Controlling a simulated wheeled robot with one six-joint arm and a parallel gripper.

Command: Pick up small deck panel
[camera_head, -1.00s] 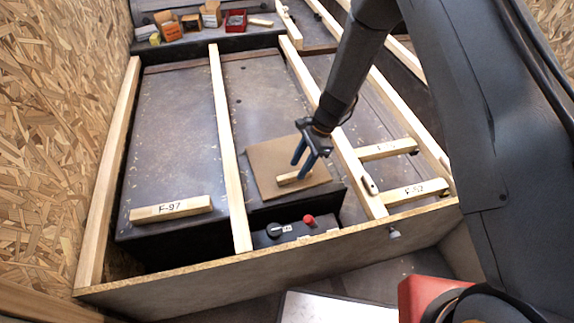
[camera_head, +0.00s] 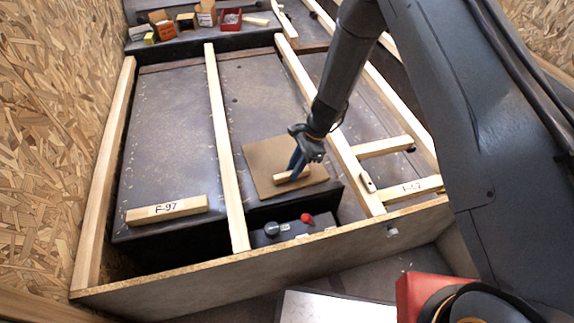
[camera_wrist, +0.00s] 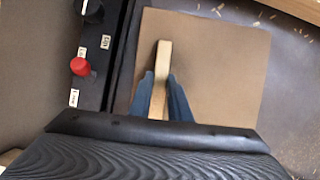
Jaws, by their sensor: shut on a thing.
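The small deck panel (camera_head: 263,162) is a brown square board lying on the dark wheel arch, between two wooden rails. A short wooden bar (camera_head: 281,178) is on its top face like a handle. My gripper (camera_head: 293,174) is above the panel with its blue fingers shut on the bar. In the wrist view the panel (camera_wrist: 225,75) fills the middle, and the bar (camera_wrist: 163,60) stands between the two blue fingers (camera_wrist: 161,97). The fingers hide part of the bar. I cannot tell any gap under the panel.
A control box with a red button (camera_head: 306,218) and a dark knob (camera_head: 271,228) sits just in front of the panel. Wooden rails (camera_head: 227,150) flank it. A block marked F-97 (camera_head: 166,210) lies at left. Small boxes and a red bin (camera_head: 231,18) stand at the back.

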